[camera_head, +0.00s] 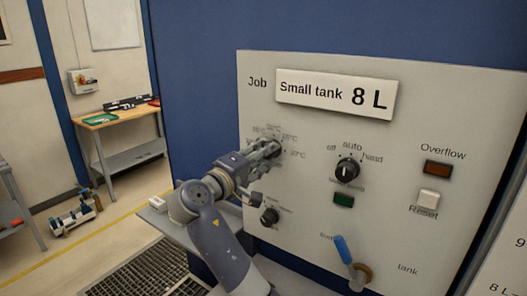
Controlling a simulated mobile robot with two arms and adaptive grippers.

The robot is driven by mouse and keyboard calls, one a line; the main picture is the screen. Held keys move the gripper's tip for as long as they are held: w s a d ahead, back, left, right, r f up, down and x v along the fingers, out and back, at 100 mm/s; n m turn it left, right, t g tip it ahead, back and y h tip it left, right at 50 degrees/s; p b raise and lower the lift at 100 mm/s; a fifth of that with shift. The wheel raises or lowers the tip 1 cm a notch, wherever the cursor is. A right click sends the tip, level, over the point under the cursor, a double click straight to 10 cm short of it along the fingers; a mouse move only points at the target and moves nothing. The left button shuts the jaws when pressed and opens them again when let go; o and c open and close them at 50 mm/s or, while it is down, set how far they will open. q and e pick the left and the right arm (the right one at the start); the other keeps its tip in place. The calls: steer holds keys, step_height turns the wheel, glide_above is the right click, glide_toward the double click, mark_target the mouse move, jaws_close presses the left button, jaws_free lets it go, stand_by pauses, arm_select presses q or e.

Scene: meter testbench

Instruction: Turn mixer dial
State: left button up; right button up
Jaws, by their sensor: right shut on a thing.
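My right gripper (269,150) is at the upper left of the grey control panel (440,110), its fingers shut on a dial with temperature marks around it. The fingers cover most of this dial, so its pointer position cannot be read. A black knob (348,170) marked off, auto and hand sits to the right, apart from the gripper. Another black knob (270,216) is lower down, below the gripper. The small labels under the knobs are too blurred to read. My left gripper is not in view.
A sign (336,95) reads "Small tank 8 L". A green button (343,200), an Overflow lamp (438,168), a Reset button (428,198) and a blue-handled valve (343,250) are on the panel. A workbench (119,117) stands far left. Floor grating lies below my arm.

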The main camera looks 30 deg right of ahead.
steer(key=shift+r, duration=0.15)
stand_by(0.3)
steer(key=o, duration=1.1)
steer(key=shift+w, duration=0.1)
steer(key=shift+c, duration=0.2)
steer(key=shift+a, duration=0.1)
steer(key=v, duration=1.2)
